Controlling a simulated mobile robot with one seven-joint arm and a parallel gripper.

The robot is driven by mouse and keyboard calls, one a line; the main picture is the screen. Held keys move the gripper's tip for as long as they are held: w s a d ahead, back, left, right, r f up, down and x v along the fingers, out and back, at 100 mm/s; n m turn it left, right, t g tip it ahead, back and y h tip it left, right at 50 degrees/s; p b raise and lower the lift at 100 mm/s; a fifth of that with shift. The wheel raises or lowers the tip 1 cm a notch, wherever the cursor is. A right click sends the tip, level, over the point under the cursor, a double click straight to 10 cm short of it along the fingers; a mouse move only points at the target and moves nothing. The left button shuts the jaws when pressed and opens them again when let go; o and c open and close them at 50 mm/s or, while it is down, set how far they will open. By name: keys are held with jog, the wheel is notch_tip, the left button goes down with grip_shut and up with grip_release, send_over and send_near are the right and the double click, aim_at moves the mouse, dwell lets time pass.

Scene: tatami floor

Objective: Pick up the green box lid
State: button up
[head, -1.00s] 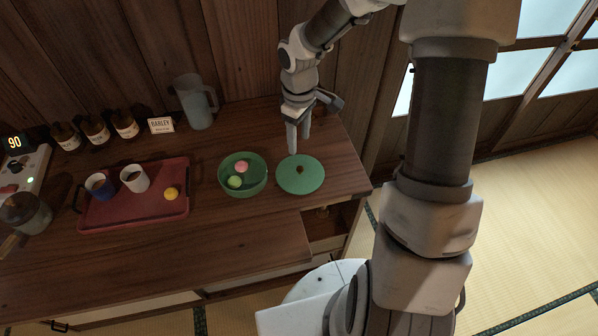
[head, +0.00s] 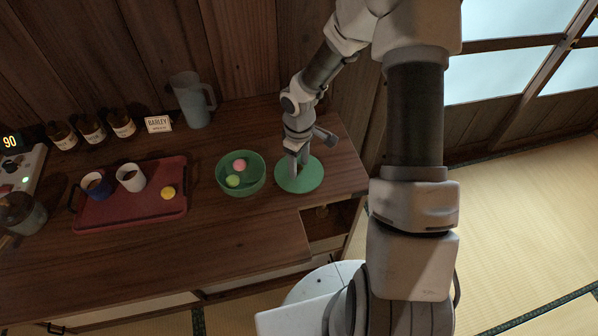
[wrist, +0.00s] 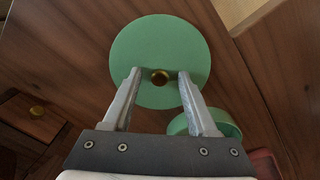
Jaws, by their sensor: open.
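The green box lid (head: 309,178) is a flat round disc lying on the wooden counter, just right of the open green box (head: 242,186). My gripper (head: 296,174) is low over the lid. In the wrist view its open fingers (wrist: 160,73) stand on either side of the knob, with a gap on both sides. In the head view the knob is hidden by my gripper. The green box holds a pink and a yellow-green ball.
A red tray (head: 130,214) with two cups and a yellow sweet lies to the left. A grey pitcher (head: 190,100) and a "BARLEY" card (head: 158,124) stand at the back near several bottles. The counter's right edge is close to the lid.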

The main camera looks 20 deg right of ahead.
grip_shut()
jog(key=shift+r, duration=0.15)
dwell(0.4)
